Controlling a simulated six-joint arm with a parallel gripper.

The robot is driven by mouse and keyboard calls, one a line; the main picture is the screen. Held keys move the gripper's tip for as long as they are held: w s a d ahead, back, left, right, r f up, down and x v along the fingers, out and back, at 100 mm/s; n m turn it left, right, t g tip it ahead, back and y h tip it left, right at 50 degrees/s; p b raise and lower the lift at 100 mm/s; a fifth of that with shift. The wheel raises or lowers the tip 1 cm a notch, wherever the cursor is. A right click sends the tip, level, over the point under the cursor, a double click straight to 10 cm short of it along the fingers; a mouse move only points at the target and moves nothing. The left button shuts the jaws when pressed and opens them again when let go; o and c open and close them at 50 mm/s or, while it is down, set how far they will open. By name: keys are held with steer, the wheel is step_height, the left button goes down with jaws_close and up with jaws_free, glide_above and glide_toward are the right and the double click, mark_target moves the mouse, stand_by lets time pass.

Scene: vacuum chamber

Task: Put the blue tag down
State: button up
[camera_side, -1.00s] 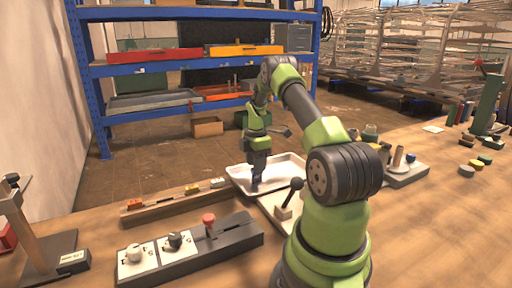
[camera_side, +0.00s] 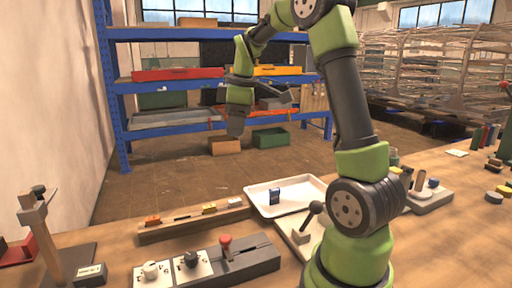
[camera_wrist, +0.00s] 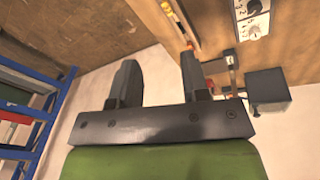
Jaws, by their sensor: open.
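The blue tag (camera_side: 275,196) stands upright in the white tray (camera_side: 315,187), left of the tray's middle, in the side view. Nothing touches it except the tray. My gripper (camera_side: 236,128) is raised well above the tray and beyond it, in front of the shelf in the picture. In the wrist view my gripper (camera_wrist: 158,75) shows two dark fingers spread apart with nothing between them. The tag does not show in the wrist view.
A wooden rail (camera_side: 193,220) with small coloured pieces lies left of the tray. A dark panel (camera_side: 215,263) with knobs and a red-topped lever is in front. A black-knobbed lever (camera_side: 312,210) stands close to the tray. A blue shelf (camera_side: 120,98) is behind.

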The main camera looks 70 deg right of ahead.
steer(key=s+a+r+m+t, duration=0.2)
steer(key=a+r+m, duration=0.15)
steer(key=a, duration=0.65)
steer(key=s+a+m+t+y, duration=0.2)
steer(key=s+a+m, duration=0.3)
steer(key=s+a, duration=0.6)
steer(key=shift+a+t+y, duration=0.4)
steer(key=shift+a, duration=0.05)
steer(key=shift+o, duration=0.5)
steer(key=shift+f, duration=0.1)
